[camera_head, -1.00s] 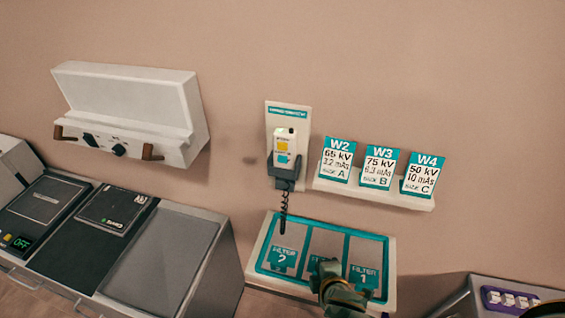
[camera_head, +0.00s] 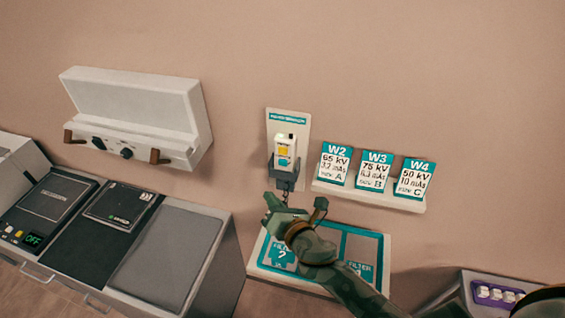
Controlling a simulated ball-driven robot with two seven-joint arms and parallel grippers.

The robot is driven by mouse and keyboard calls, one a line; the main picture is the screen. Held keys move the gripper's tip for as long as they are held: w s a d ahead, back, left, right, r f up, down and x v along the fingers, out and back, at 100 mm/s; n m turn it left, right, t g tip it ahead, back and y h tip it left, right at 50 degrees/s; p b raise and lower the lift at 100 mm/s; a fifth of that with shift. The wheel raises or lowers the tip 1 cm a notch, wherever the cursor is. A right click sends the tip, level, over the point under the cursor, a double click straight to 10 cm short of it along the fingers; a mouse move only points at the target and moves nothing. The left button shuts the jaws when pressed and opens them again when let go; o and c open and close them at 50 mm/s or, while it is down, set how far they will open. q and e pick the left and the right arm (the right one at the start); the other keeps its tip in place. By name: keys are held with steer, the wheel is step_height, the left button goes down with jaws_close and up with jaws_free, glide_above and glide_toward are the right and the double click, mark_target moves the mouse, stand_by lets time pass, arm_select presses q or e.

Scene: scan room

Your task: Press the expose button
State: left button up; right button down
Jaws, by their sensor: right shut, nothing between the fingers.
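A white hand switch (camera_head: 290,143) hangs upright in a dark holder (camera_head: 284,180) on a pale wall plate (camera_head: 302,122). It has a yellow button (camera_head: 284,151) with a teal button (camera_head: 284,162) below it. Their labels are too small to read, so I cannot tell which is the expose button. My right gripper (camera_head: 270,201) is shut and empty, just below and left of the holder. It appears apart from the buttons and hides most of the coiled cord. My left gripper is not in view.
The filter tray (camera_head: 386,262) lies under my right arm. Cards W2, W3 and W4 stand on a wall shelf (camera_head: 372,196) to the right. A white wall unit with brown handles (camera_head: 140,105) is at left, above a counter (camera_head: 165,255) with an OFF display. Bare wall lies between.

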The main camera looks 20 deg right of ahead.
steer(key=shift+w+d, duration=0.1)
steer(key=shift+w+d, duration=0.8)
steer(key=shift+w, duration=0.4)
steer(key=shift+w+d, duration=0.8)
steer(key=shift+w, duration=0.35)
steer(key=shift+w+d, duration=0.8)
steer(key=shift+w, duration=0.4)
steer(key=shift+w, duration=0.1)
steer(key=shift+w+d, duration=0.25)
steer(key=shift+w+d, duration=0.25)
steer(key=shift+w, duration=0.1)
steer(key=shift+s, duration=0.1)
stand_by(0.4)
steer(key=shift+s+a, duration=0.5)
steer(key=shift+s, duration=0.15)
steer(key=shift+s+a, duration=0.7)
steer(key=shift+s, duration=0.35)
steer(key=shift+s+a, duration=0.7)
steer(key=shift+s, duration=0.3)
